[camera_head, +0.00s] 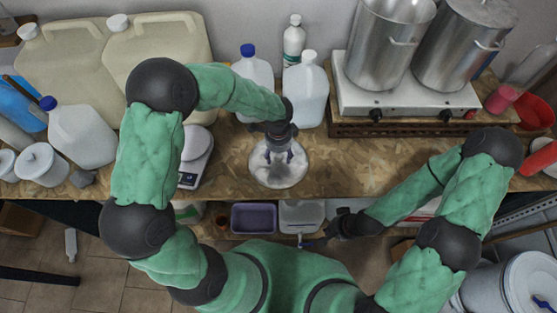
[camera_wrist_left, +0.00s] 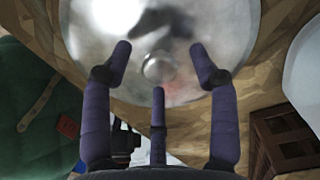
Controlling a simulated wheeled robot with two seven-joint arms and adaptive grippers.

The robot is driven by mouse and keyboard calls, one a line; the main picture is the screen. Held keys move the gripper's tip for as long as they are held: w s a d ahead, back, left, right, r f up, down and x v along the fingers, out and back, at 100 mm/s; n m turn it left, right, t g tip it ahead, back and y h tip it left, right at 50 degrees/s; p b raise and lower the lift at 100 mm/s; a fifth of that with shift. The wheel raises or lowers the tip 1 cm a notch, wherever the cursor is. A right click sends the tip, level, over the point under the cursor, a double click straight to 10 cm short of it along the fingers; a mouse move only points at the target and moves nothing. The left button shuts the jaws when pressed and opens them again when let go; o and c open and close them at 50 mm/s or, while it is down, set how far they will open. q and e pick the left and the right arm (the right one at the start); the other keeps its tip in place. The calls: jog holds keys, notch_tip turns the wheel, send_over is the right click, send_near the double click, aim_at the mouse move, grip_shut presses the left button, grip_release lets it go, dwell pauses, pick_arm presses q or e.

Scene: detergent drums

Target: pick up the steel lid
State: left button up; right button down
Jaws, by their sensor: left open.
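The steel lid (camera_head: 284,178) is a round, shiny disc lying on the chipboard worktop in the middle of the head view. In the left wrist view the lid (camera_wrist_left: 92,28) fills the top, with a round knob (camera_wrist_left: 159,66) at its centre.
White bottles (camera_head: 313,95) stand just behind the lid. Two steel pots (camera_head: 388,55) stand on a white hob (camera_head: 408,98) at the back right. A white scale (camera_head: 196,152) is left of the lid. Large beige canisters (camera_head: 160,45) stand back left. Bare worktop (camera_head: 345,175) lies right of the lid.

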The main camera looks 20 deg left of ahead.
pick_arm(q)
jog(key=shift+f, duration=0.7)
jog(key=shift+r, duration=0.1)
jog(key=shift+c, duration=0.3)
grip_shut()
jog(key=shift+r, duration=0.1)
